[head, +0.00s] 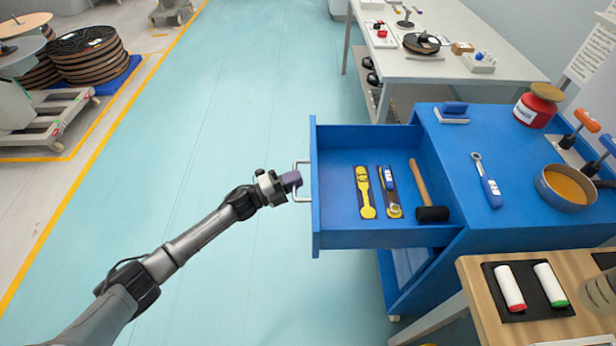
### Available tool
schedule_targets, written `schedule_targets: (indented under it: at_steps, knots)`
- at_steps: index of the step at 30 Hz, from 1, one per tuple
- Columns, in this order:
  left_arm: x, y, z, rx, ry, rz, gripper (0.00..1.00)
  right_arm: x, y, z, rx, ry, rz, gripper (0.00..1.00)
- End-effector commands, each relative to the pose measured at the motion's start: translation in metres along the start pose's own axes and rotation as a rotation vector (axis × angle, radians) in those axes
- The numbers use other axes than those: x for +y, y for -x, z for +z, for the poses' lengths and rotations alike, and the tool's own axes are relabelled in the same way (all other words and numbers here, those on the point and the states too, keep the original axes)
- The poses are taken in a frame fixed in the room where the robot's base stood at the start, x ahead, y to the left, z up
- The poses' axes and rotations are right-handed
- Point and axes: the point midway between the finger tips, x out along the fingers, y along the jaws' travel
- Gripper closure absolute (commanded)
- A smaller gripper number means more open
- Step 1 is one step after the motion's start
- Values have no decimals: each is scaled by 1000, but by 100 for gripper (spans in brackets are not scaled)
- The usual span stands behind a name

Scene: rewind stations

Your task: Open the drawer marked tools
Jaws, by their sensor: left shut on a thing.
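The blue drawer (377,241) is pulled out to the left from the blue cabinet (450,168). Inside lie a yellow tool (365,192), a blue and yellow tool (389,192) and a mallet (430,195) with a black head and wooden handle. My left gripper (292,183) is shut on the drawer's white handle (299,166), outside the drawer front. Its fingers hide part of the handle. No label reading tools is visible from here. My right gripper is not in view.
On the cabinet top are a wrench-like tool (487,182), an orange-filled bowl (565,188) and a red jar (535,108). A wooden table (480,290) stands close at the lower right. The blue-green floor (230,110) left of the drawer is clear.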

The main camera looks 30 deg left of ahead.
Motion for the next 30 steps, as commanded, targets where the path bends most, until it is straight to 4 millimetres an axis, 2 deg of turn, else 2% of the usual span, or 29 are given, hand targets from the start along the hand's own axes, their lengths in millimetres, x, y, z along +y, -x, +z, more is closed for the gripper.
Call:
schedule_targets:
  at_steps: [6,16,17,24,30]
  knots:
    - [-2,7,3,1,0,-1,100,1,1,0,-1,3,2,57]
    - [-2,8,3,1,0,0,100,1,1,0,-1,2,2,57]
    - [-2,8,3,1,0,0,84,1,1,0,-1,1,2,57]
    - [-2,8,3,0,0,0,61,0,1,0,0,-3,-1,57]
    - [-2,8,3,0,0,0,61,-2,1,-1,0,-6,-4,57]
